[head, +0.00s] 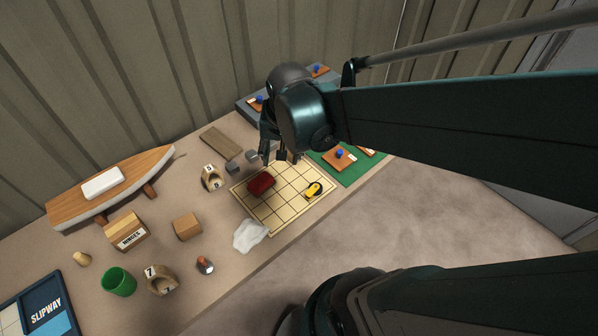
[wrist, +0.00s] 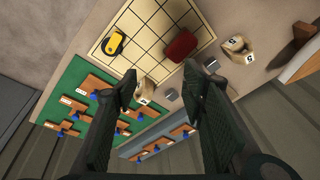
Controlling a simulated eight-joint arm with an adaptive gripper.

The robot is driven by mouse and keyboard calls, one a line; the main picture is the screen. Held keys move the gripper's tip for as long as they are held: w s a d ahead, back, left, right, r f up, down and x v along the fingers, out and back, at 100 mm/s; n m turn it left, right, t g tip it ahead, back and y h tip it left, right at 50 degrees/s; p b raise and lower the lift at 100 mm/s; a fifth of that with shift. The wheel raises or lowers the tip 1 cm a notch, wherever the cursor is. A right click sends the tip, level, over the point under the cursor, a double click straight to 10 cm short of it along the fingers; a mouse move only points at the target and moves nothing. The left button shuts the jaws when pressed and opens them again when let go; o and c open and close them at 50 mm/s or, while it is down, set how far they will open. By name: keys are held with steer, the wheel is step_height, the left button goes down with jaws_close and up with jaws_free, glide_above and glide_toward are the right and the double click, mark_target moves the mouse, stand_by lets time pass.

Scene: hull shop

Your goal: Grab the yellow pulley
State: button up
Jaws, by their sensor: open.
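The yellow pulley (head: 313,189) has a black part beside it and lies on the cream gridded board (head: 285,211), near its right corner. In the wrist view the yellow pulley (wrist: 115,42) is at the upper left, on the board (wrist: 150,14). My gripper (head: 274,155) is above the board's far edge, apart from the pulley. In the wrist view my gripper (wrist: 160,82) has its fingers spread with nothing held between them. The pulley lies beyond the left fingertip there.
A dark red block (head: 261,184) shares the board. A green mat (head: 347,172) with brown plates and blue knobs lies to the right. A white crumpled cloth (head: 250,235) is at the board's front. A boat model (head: 112,184), green cup (head: 118,281) and wooden blocks stand left.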

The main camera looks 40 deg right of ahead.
mark_target(314, 188)
steer(key=shift+s+d+f+m+g+y+b, duration=0.2)
steer(key=shift+s+d+f+m+g, duration=0.4)
steer(key=shift+d+f+m, duration=0.9)
steer(key=shift+s+d+f+m+g+y+b, duration=0.15)
steer(key=shift+s+d+f+m+g+b, duration=0.2)
steer(key=shift+s+d+f+m, duration=1.15)
steer(key=shift+s+d+f+m+g+y+b, duration=0.15)
steer(key=shift+d+f+m+g, duration=0.45)
steer(key=shift+d+f, duration=1.75)
steer(key=shift+w+a+f, duration=0.1)
steer(key=shift+a+f, duration=0.25)
steer(key=shift+f, duration=0.05)
steer(key=shift+f+b, duration=0.35)
steer(key=shift+f, duration=0.85)
steer(key=shift+a+f+b, duration=0.15)
steer(key=shift+f+b, duration=0.3)
steer(key=shift+f, duration=0.85)
steer(key=shift+a+f+b, duration=0.1)
steer(key=shift+f+b, duration=0.3)
steer(key=shift+f, duration=0.9)
steer(key=c, duration=0.8)
